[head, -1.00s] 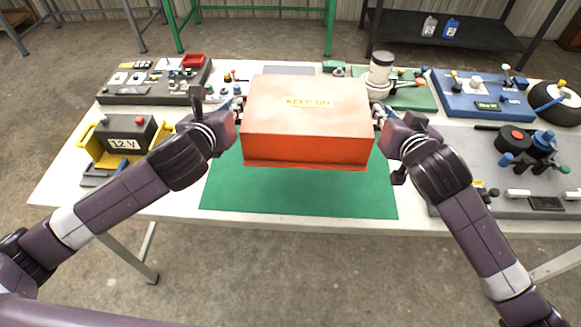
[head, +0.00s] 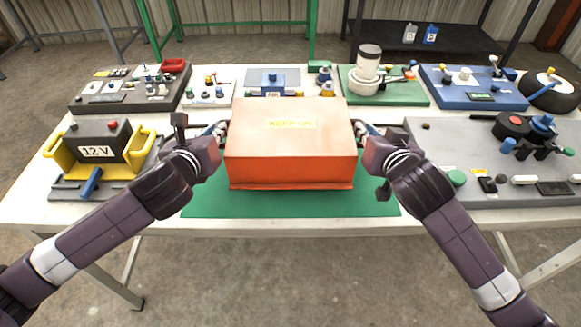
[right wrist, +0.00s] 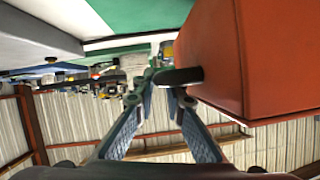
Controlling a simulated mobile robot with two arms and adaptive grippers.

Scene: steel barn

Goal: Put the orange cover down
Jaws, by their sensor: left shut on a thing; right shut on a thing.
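The orange cover (head: 290,157) is a box with a yellow "KEEP ON" label on top. It is level, over the green mat (head: 290,205) at the middle of the table. I cannot tell whether its lower rim touches the mat. My left gripper (head: 220,130) is at the cover's left side, shut on it; its fingertips are partly hidden. My right gripper (head: 361,129) is at the right side. In the right wrist view its fingers (right wrist: 160,80) are closed on the dark handle (right wrist: 182,76) of the cover (right wrist: 215,60).
A yellow 12 V battery unit (head: 98,148) stands left of the mat. A grey panel (head: 455,150) with a red knob lies to the right. Behind the cover are a small unit with a blue block (head: 273,82) and a green board (head: 405,97) with a jar. The mat's front strip is clear.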

